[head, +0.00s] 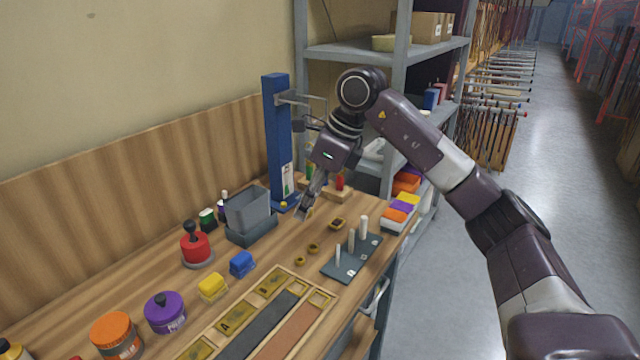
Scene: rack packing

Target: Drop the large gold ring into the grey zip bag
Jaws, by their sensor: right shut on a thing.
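My right gripper (304,212) reaches down from the upper right, low over the bench just right of the grey container. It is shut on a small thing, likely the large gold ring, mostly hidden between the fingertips. The open grey container (247,211), which looks like the grey zip bag, stands upright in a dark holder (252,234) left of the gripper. My left gripper is not in view.
A blue post (277,140) stands right behind the grey container. A dark peg board (351,262) with upright pegs lies to the right. Shelving (350,50) rises behind.

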